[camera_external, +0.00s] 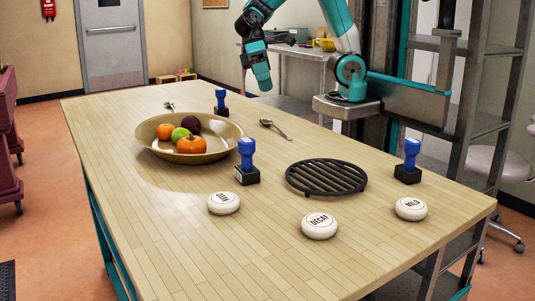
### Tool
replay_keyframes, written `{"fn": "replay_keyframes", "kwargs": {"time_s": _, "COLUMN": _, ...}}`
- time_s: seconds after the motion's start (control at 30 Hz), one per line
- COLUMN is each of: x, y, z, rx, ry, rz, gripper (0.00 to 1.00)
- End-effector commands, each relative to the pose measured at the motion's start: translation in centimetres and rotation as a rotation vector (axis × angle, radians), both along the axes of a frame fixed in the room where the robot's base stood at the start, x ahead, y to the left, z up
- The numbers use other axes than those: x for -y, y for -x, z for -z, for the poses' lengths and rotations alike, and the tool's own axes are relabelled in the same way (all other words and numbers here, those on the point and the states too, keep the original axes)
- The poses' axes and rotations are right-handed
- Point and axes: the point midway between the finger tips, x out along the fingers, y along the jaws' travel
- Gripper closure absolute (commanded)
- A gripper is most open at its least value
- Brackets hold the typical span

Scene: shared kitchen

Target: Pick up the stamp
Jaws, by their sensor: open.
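Three similar stamps with blue handles and dark bases stand upright on the wooden table. One stamp (221,101) is at the back, behind the bowl. One stamp (247,162) is in the middle, to the right of the bowl. One stamp (408,162) is at the right, beyond the black trivet. The frame does not show which of them the task means. My gripper (264,86) hangs pointing down above the far edge of the table, to the right of the back stamp and apart from all three. It is open and holds nothing visible.
The table (200,250) also carries a bowl (150,146) of fruit, a black trivet (327,178), two spoons, one of them a near spoon (274,129), and white round discs marked "DECAF" (319,227), "MILD" (411,209) and one other (223,203). The front left is clear.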

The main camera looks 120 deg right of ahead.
Motion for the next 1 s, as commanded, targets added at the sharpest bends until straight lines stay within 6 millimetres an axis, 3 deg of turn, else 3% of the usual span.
{"fn": "replay_keyframes", "kwargs": {"time_s": 0.03, "x": 3.6, "y": -1.1, "z": -0.7, "rx": -0.06, "ry": -0.057, "rz": 0.152, "gripper": 0.31}}
{"fn": "replay_keyframes", "kwargs": {"time_s": 0.1, "x": 8.2, "y": -1.9, "z": -0.7, "rx": -0.135, "ry": -0.141, "rz": 0.345, "gripper": 0.31}}
{"fn": "replay_keyframes", "kwargs": {"time_s": 0.23, "x": 17.0, "y": -1.3, "z": -0.3, "rx": -0.263, "ry": -0.324, "rz": 0.691, "gripper": 0.31}}
{"fn": "replay_keyframes", "kwargs": {"time_s": 0.4, "x": 27.7, "y": 3.4, "z": 0.7, "rx": -0.401, "ry": -0.605, "rz": 1.091, "gripper": 0.31}}
{"fn": "replay_keyframes", "kwargs": {"time_s": 0.5, "x": 31.9, "y": 6.9, "z": 1.4, "rx": -0.456, "ry": -0.76, "rz": 1.26, "gripper": 0.31}}
{"fn": "replay_keyframes", "kwargs": {"time_s": 0.6, "x": 34.5, "y": 9.8, "z": 2.0, "rx": -0.493, "ry": -0.877, "rz": 1.369, "gripper": 0.31}}
{"fn": "replay_keyframes", "kwargs": {"time_s": 0.73, "x": 35.9, "y": 11.8, "z": 2.5, "rx": -0.516, "ry": -0.958, "rz": 1.435, "gripper": 0.31}}
{"fn": "replay_keyframes", "kwargs": {"time_s": 0.87, "x": 35.5, "y": 11.2, "z": 3.0, "rx": -0.525, "ry": -0.976, "rz": 1.445, "gripper": 0.31}}
{"fn": "replay_keyframes", "kwargs": {"time_s": 1.0, "x": 33.8, "y": 8.8, "z": 4.0, "rx": -0.527, "ry": -0.974, "rz": 1.442, "gripper": 0.31}}
